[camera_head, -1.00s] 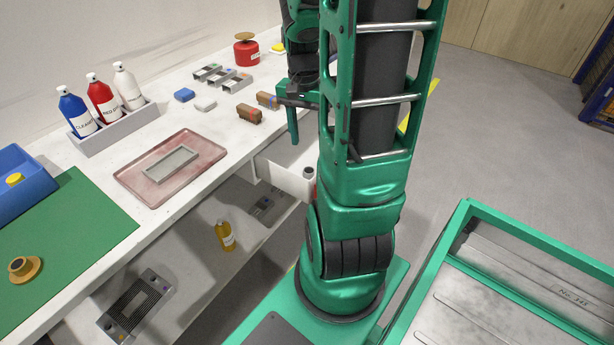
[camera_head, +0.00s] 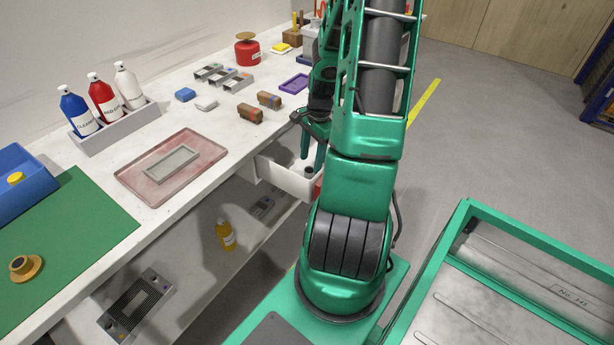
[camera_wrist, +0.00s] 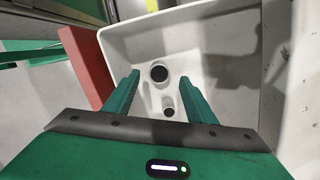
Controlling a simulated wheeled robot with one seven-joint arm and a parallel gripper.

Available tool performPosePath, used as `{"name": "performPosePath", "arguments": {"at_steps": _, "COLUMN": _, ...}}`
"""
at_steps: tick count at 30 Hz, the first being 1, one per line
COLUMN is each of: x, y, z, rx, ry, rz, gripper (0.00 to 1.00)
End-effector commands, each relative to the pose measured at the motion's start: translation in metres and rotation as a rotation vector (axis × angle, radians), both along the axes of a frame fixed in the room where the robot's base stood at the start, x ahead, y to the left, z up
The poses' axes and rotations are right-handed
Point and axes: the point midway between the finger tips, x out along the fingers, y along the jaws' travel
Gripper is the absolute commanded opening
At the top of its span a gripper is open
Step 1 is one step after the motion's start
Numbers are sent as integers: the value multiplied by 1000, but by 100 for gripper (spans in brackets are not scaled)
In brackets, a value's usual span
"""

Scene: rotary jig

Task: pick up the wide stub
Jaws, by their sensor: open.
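In the wrist view, two pale round stubs with dark tops stand in an open white drawer (camera_wrist: 225,48). The wide stub (camera_wrist: 159,73) is the larger one, farther from the wrist. The narrow stub (camera_wrist: 169,111) stands nearer. My gripper (camera_wrist: 160,79) is open, with its green fingers on either side of the line of stubs and nothing held. In the head view, my gripper (camera_head: 312,153) points down over the drawer (camera_head: 285,178). A dark-topped stub (camera_head: 309,171) shows inside it; I cannot tell which one.
Two brown cylinders (camera_head: 249,114) lie on the white bench near the drawer. A green-framed cart (camera_head: 440,262) stands at right.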

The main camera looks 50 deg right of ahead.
Motion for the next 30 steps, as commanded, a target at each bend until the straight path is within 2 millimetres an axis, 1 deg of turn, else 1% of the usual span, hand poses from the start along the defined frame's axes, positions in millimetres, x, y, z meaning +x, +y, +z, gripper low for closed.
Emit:
{"name": "performPosePath", "arguments": {"at_steps": 5, "x": 0, "y": 2, "z": -10, "rx": 3, "ry": 1, "rz": 0, "gripper": 51}}
{"name": "performPosePath", "arguments": {"at_steps": 12, "x": 1, "y": 6, "z": -41, "rx": 3, "ry": 1, "rz": 1, "gripper": 51}}
{"name": "performPosePath", "arguments": {"at_steps": 15, "x": 1, "y": 6, "z": -50, "rx": 3, "ry": 1, "rz": 0, "gripper": 51}}
{"name": "performPosePath", "arguments": {"at_steps": 19, "x": 1, "y": 7, "z": -56, "rx": 0, "ry": 1, "rz": 0, "gripper": 51}}
{"name": "performPosePath", "arguments": {"at_steps": 26, "x": 2, "y": 7, "z": -56, "rx": 0, "ry": 0, "rz": 1, "gripper": 51}}
{"name": "performPosePath", "arguments": {"at_steps": 27, "x": 2, "y": 7, "z": -56, "rx": 0, "ry": 0, "rz": 1, "gripper": 41}}
{"name": "performPosePath", "arguments": {"at_steps": 29, "x": 2, "y": 7, "z": -56, "rx": 0, "ry": 0, "rz": 1, "gripper": 27}}
{"name": "performPosePath", "arguments": {"at_steps": 30, "x": 2, "y": 7, "z": -56, "rx": 0, "ry": 0, "rz": 1, "gripper": 17}}
